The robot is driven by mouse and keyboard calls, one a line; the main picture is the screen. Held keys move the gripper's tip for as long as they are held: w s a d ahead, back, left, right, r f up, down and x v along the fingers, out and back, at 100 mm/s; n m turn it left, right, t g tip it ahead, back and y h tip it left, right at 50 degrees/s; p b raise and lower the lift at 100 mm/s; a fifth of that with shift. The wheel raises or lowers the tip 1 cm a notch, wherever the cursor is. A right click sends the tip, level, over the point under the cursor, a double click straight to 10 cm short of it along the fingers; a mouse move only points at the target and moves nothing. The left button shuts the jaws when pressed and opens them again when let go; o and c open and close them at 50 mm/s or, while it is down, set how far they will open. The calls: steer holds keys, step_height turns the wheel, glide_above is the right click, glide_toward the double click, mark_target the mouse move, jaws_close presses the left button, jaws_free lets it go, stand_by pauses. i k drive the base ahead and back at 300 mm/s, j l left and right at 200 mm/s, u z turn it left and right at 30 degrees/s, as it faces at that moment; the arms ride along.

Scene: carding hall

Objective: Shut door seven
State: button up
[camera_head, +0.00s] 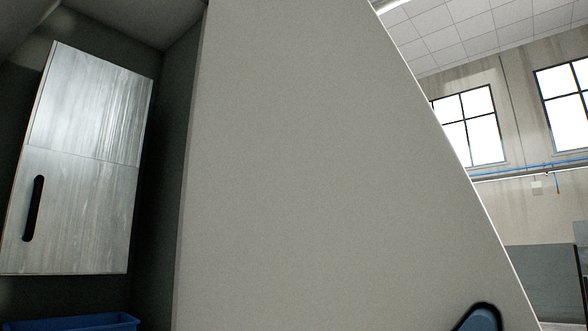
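A grey-white wood-grain door or panel (82,165) with a dark upright slot handle (33,208) shows at the left, within a dark recess. A large plain beige-grey panel (310,170) fills the middle of the view, close to the camera. Its right edge slants down to the lower right. It may be an open door or a cabinet side; I cannot tell which. No number shows on either, so I cannot tell which is door seven. My gripper is not in view.
A blue bin (75,322) shows at the bottom left, cut off by the frame. A dark blue rounded part (482,320) shows at the bottom right, in front of the beige panel. Beyond the panel are a wall with windows (470,125) and grey partitions (542,280).

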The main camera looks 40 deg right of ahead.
mark_target(326, 190)
steer(key=l+u, duration=0.15)
steer(key=l, duration=0.25)
steer(key=k+l+u, duration=0.1)
steer(key=l, duration=0.25)
steer(key=k+l+u, duration=0.15)
steer(key=l, duration=0.25)
steer(key=l+u, duration=0.2)
steer(key=l, duration=0.4)
steer(key=k+l+u, duration=0.25)
steer(key=l, duration=0.3)
steer(key=i+l, duration=0.1)
steer(key=l, duration=0.25)
steer(key=i+l+u, duration=0.15)
steer(key=l, duration=0.2)
steer(key=k+l+u, duration=0.4)
steer(key=l, duration=0.2)
steer(key=k+l, duration=0.1)
steer(key=l, duration=0.25)
steer(key=k+l+z, duration=0.15)
steer(key=l, duration=0.2)
